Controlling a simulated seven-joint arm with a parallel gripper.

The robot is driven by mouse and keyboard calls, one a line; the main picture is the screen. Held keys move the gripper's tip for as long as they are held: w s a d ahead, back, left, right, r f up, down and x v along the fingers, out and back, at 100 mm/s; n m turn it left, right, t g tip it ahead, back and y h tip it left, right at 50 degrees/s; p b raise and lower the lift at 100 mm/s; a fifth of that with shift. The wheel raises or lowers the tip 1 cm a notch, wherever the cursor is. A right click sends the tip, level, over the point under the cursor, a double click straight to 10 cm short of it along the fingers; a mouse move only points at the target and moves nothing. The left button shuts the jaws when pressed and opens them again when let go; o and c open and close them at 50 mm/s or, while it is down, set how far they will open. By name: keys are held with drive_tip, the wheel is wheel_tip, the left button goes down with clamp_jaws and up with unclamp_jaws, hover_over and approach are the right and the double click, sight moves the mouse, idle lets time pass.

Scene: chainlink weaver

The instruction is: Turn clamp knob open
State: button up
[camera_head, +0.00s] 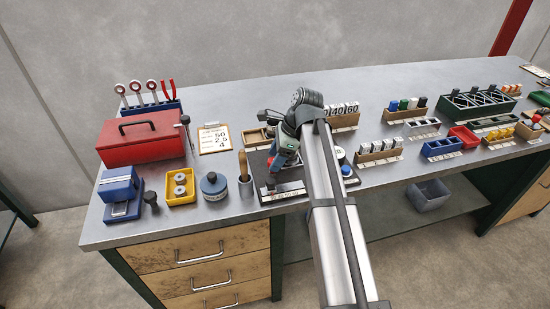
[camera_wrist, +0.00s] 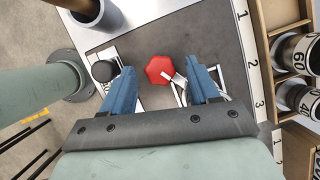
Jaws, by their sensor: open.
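My gripper (camera_wrist: 162,76) is open, with one blue finger on each side of the red knob. A gap shows on both sides, and I cannot tell the height of the fingertips above it. A black round knob (camera_wrist: 104,71) sits just left of the left finger. In the head view my gripper (camera_head: 277,168) is over the fixture board (camera_head: 262,172) at the bench front, and my arm hides part of the board. The red knob is not clear there.
A grey cup with a wooden handle (camera_head: 245,178) stands close left of the board. A blue-grey jar (camera_head: 214,186) and a yellow tray (camera_head: 181,197) are further left. A wooden rack of labelled cylinders (camera_wrist: 298,55) lies right in the wrist view. The bench's front edge is near.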

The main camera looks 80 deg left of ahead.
drive_tip(key=shift+s+f, duration=0.15)
drive_tip(key=shift+f, duration=0.25)
drive_tip(key=shift+a, duration=0.1)
drive_tip(key=c, duration=1)
